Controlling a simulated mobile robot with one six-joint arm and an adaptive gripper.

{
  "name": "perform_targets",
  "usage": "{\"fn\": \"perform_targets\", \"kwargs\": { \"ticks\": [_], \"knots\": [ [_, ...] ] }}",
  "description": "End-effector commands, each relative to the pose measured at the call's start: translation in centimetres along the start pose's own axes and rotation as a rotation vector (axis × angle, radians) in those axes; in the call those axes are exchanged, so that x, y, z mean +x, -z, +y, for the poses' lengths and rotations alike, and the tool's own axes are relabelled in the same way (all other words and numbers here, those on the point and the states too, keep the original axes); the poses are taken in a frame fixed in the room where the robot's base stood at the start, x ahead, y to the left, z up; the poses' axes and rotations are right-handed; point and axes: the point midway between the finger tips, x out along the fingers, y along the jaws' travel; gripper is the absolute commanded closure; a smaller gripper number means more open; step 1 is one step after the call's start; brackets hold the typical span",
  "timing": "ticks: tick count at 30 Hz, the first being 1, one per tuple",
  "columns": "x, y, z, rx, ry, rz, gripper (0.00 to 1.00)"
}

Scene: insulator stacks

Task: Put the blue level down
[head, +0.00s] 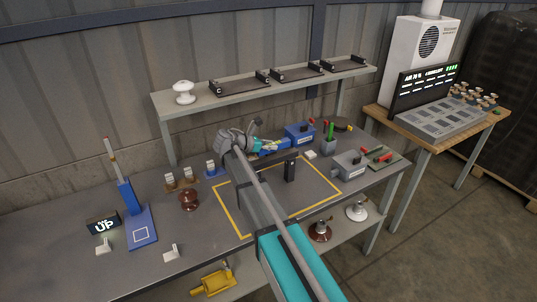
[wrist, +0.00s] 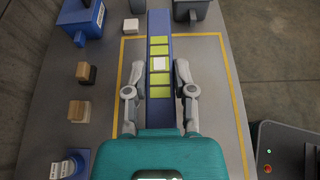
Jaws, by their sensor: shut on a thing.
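The blue level (wrist: 158,112) is a long blue bar with yellow-green panels and a white square. In the wrist view it runs up the picture between the two fingers of my gripper (wrist: 158,68), which is shut on it. In the head view the level (head: 272,147) is partly hidden by my arm, and my gripper (head: 254,145) is over the back part of the table. The level appears held over the area framed by the yellow outline (wrist: 233,105) on the grey table (wrist: 112,145). Its height above the table is hard to tell.
Small blocks and a brown insulator (head: 189,200) are to the left. A shelf (head: 215,97) runs behind.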

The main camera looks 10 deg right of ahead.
Motion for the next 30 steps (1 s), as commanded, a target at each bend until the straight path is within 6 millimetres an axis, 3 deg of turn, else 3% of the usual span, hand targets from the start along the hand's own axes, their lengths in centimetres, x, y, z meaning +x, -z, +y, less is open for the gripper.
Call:
{"fn": "perform_targets", "kwargs": {
  "ticks": [10, 28, 29, 30],
  "knots": [
    [1.2, 2.8, 0.1, 0.000, 0.000, -0.001, 1.00],
    [1.3, 3.3, 0.1, 0.000, -0.001, 0.000, 1.00],
    [1.3, 3.3, 0.1, 0.000, -0.001, 0.000, 0.65],
    [1.3, 3.2, 0.1, 0.000, -0.001, 0.000, 0.57]
  ]
}}
